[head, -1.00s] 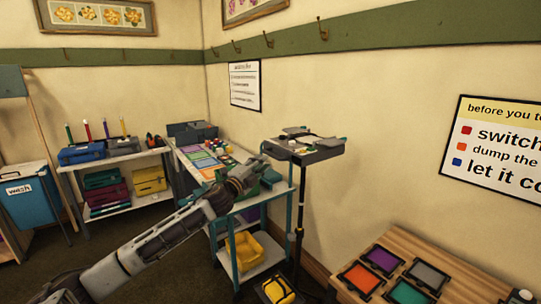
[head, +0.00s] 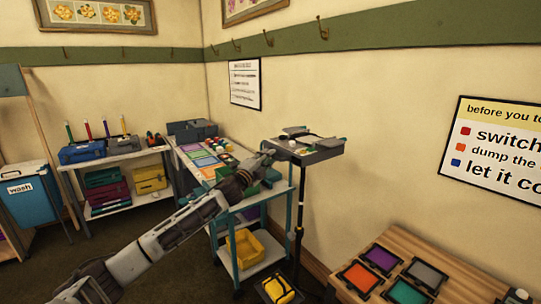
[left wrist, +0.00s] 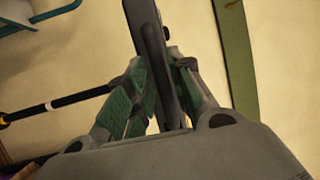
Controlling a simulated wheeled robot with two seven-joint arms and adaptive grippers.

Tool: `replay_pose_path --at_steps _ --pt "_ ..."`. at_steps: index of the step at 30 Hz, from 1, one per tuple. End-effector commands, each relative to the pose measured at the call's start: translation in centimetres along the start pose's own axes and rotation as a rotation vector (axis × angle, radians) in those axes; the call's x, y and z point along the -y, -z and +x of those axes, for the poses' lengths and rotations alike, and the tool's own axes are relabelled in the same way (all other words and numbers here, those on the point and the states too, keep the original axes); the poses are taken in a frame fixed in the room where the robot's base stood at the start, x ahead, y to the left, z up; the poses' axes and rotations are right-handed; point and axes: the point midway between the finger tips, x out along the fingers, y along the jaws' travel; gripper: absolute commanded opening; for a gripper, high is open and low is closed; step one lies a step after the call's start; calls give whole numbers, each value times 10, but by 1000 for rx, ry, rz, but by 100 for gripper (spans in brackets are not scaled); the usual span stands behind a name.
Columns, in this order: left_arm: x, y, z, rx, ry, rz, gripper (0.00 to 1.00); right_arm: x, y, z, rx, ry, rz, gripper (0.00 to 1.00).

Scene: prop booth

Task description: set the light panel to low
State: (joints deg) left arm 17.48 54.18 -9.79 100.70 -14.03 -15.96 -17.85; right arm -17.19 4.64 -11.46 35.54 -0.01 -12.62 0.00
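The light panel (head: 322,154) is a dark, flat box on top of a thin black stand (head: 299,215), near the wall. Small flaps and a pale round part show on its top. My left gripper (head: 267,157) is at the panel's left end. In the left wrist view, a dark slab (left wrist: 153,45), which looks like the panel seen edge-on, runs between the green-padded fingers of my left gripper (left wrist: 160,75). The fingers lie close on both sides of it; whether they press on it is unclear. My right gripper is not in view.
A blue-framed cart (head: 247,205) with paint cards, bottles and a yellow bin stands beside the stand. A yellow weight (head: 278,290) sits at the stand's foot. A wooden table (head: 400,255) with coloured frames is at the lower right. The wall is close behind the panel.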

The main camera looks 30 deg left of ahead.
Motion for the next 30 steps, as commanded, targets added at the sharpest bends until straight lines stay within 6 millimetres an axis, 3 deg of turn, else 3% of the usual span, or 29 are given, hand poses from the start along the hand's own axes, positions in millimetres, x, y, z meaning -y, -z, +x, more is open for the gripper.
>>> replay_pose_path --at_steps 12,26,30 --pt "1 0 20 0 1 -1 23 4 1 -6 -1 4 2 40" --pt "0 1 23 -1 -1 0 23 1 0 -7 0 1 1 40" --pt "0 1 23 -1 0 0 5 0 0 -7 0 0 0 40"
